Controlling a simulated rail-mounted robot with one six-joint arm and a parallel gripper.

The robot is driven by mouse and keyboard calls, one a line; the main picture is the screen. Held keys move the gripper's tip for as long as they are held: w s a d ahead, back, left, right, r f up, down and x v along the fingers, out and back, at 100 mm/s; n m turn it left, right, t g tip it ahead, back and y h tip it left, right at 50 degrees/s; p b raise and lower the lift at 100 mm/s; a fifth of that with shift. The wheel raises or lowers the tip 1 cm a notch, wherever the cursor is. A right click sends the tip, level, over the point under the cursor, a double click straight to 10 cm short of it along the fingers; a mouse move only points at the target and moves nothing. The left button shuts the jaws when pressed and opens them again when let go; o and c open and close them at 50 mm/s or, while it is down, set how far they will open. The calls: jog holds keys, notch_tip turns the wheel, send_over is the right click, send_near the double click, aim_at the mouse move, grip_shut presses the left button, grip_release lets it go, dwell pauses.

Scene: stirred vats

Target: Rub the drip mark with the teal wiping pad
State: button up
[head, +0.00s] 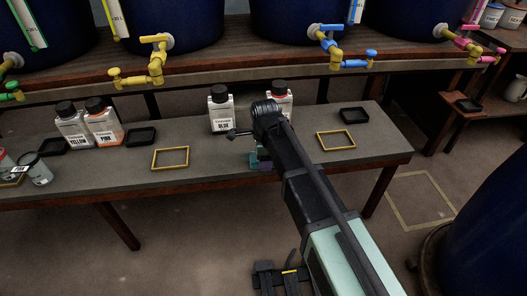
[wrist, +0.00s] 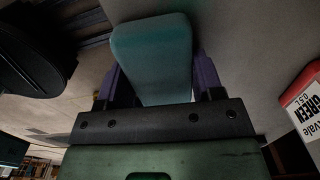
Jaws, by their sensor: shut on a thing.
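The teal wiping pad (wrist: 152,50) is between the two purple fingers of my gripper (wrist: 157,78) in the wrist view, and the gripper is shut on it. In the head view my gripper (head: 258,162) is low over the grey bench, largely hidden behind my own arm. A small teal patch of the pad shows there. I cannot tell whether the pad touches the bench top. I cannot make out the drip mark in either view; my arm covers part of the bench.
The bench (head: 200,175) carries a BLUE bottle (head: 221,110), another bottle (head: 281,97) behind my arm, YELLOW (head: 74,127) and PINK (head: 104,124) bottles, black trays and yellow frames (head: 170,158). A GREEN-labelled bottle (wrist: 306,105) is close at right in the wrist view. Vat taps (head: 150,65) overhang behind.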

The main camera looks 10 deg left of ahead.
jog(key=shift+s, duration=0.1)
notch_tip(320, 180, up, 6)
jog(key=p, duration=0.6)
notch_tip(320, 180, up, 3)
jog(key=p, duration=0.3)
jog(key=shift+r, duration=0.1)
dwell(0.4)
